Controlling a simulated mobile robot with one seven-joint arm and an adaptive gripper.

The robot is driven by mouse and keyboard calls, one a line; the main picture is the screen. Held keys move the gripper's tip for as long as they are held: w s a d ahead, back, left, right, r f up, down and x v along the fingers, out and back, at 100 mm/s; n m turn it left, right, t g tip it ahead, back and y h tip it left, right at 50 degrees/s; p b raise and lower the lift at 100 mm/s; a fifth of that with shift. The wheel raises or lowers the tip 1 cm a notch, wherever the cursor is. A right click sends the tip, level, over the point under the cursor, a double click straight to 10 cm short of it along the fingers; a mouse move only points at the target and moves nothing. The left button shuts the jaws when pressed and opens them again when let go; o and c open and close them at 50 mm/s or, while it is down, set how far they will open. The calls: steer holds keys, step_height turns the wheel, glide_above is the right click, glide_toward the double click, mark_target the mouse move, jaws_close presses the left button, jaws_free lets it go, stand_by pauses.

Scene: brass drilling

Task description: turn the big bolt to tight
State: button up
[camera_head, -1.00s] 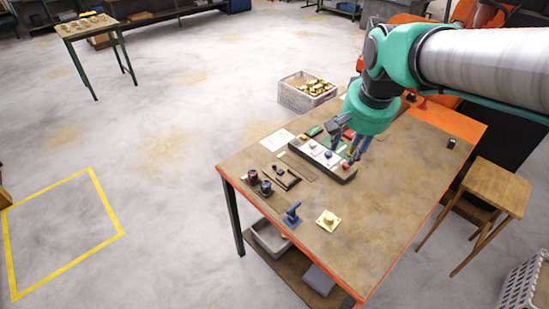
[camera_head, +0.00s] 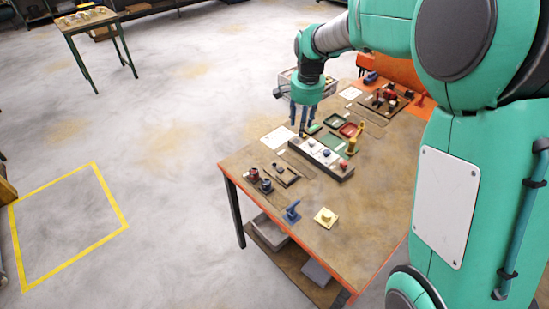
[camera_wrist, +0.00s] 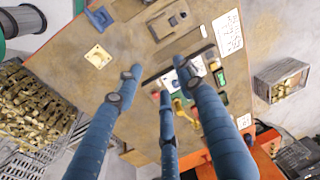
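A yellow square plate with a raised round knob (camera_head: 326,216) lies near the front of the workbench (camera_head: 350,245); it shows at upper left in the wrist view (camera_wrist: 98,56). I cannot tell for sure whether this is the big bolt. A blue upright fitting (camera_head: 292,212) stands left of it. My gripper (camera_head: 302,124) hangs over the bench's far left side, behind the grey block with coloured buttons (camera_head: 322,157). Its blue fingers are spread with nothing between them, as the wrist view also shows (camera_wrist: 160,80).
Dark red and dark blue round parts (camera_head: 259,181) stand at the left edge. A crate of brass pieces (camera_wrist: 282,80) stands beyond the bench. The front right benchtop is clear.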

steer(key=w+a+f+m+p, duration=0.1)
steer(key=w+a+f+p, duration=0.1)
steer(key=w+a+f, duration=0.3)
steer(key=m+g+p, duration=0.2)
glide_above(274, 164)
step_height(274, 164, down, 11)
steer(key=shift+w, duration=0.25)
steer(key=shift+d+f, duration=0.1)
step_height(274, 164, down, 14)
steer(key=shift+r, duration=0.15)
steer(key=shift+c, duration=0.5)
jaws_close()
